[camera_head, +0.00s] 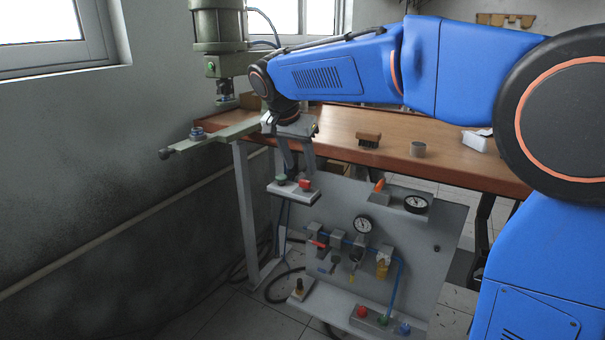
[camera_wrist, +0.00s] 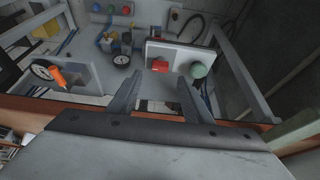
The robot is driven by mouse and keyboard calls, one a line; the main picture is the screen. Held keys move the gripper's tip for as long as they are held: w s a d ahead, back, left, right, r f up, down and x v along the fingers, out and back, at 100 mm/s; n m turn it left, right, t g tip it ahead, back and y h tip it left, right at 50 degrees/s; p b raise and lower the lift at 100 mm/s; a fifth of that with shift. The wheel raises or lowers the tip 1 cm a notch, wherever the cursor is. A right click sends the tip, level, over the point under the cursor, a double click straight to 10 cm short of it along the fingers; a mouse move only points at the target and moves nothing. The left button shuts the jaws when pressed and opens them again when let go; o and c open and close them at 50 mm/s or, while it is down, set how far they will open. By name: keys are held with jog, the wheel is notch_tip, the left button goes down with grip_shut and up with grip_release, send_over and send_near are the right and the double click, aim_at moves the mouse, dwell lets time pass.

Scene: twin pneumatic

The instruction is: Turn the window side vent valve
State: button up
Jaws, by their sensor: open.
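I cannot tell for sure which valve is the window side vent valve. A red-handled valve (camera_head: 318,243) sits at the left of the grey panel's manifold, on the side nearer the windows. An orange-handled valve (camera_head: 379,185) stands by a gauge at the panel's upper right; its orange handle (camera_wrist: 58,77) shows at left in the wrist view.
The green press (camera_head: 218,25) stands at the back left. The wooden bench (camera_head: 340,120) carries a brush (camera_head: 368,139) and a grey cup (camera_head: 417,149). A button box (camera_head: 375,318) is low in front.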

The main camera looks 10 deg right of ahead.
jog(key=v, duration=1.1)
jog(key=shift+r, duration=0.15)
jog(key=s+d+f+n+y, duration=0.1)
jog(key=s+d+f+n, duration=0.1)
jog(key=s+d+f, duration=0.4)
jog(key=s+d+f+n, duration=0.2)
jog(key=s+d, duration=0.7)
jog(key=d, duration=0.1)
jog(key=s+d+f+n, duration=0.1)
jog(key=s+d+f, duration=0.1)
jog(key=s+f, duration=0.3)
jog(key=s+d+f+n+y, duration=0.1)
jog(key=s+d+f, duration=0.1)
jog(key=s+f, duration=0.4)
jog(key=s+d+f+n+t, duration=0.1)
jog(key=s+d+f, duration=0.2)
jog(key=s+f, duration=0.2)
jog(key=shift+s+f+y, duration=0.2)
jog(key=shift+f+y, duration=0.1)
jog(key=shift+f, duration=0.3)
dwell(3.0)
